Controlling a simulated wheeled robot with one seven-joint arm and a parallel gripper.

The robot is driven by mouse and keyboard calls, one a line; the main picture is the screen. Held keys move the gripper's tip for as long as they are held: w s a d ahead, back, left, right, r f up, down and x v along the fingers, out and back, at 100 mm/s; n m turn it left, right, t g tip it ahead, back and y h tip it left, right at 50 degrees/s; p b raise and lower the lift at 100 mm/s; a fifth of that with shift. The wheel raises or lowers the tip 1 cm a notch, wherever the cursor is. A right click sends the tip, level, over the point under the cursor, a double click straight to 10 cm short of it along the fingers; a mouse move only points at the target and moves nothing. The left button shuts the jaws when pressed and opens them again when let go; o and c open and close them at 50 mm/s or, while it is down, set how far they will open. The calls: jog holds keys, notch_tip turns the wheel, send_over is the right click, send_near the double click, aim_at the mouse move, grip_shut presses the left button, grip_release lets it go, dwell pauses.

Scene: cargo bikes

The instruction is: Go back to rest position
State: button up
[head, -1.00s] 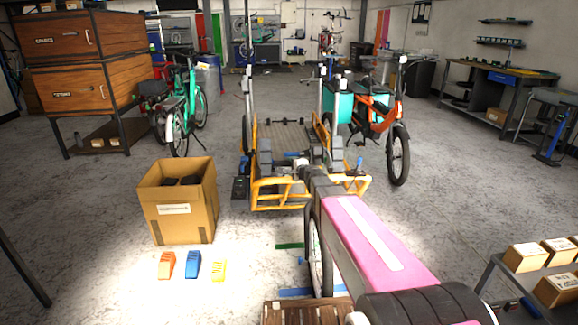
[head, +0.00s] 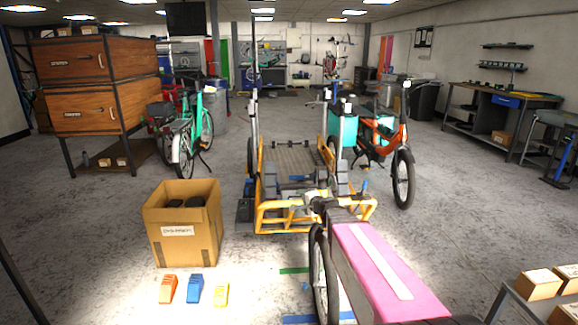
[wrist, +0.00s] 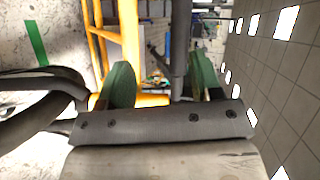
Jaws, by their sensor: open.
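My gripper shows in the wrist view (wrist: 163,80). Its two green fingers stand well apart, with nothing held between them. Beyond the fingers in the wrist view is part of a yellow frame (wrist: 128,35). In the head view my pink-covered arm reaches in from the bottom right toward the front of the yellow cargo bike frame (head: 268,218). The fingers cannot be made out clearly in the head view.
An open cardboard box (head: 185,245) with dark items stands left of the frame. Orange (head: 168,289), blue (head: 194,289) and yellow (head: 221,294) pieces lie before it. An orange bike (head: 402,178) stands to the right. Small boxes (head: 540,284) are at lower right.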

jog(key=s+f+n+g+h, duration=0.2)
jog(key=s+f+n+g, duration=0.6)
jog(key=s+f, duration=0.3)
jog(key=s+d+f+n+g+h, duration=0.3)
jog(key=s+d+g+h, duration=0.1)
jog(key=s+d, duration=0.6)
jog(key=s+h, duration=0.1)
jog(key=s, duration=0.2)
jog(key=shift+d+f+g+h, duration=0.15)
jog(key=shift+f+g+h, duration=0.1)
jog(key=shift+g+h, duration=0.15)
jog(key=shift+c, duration=0.2)
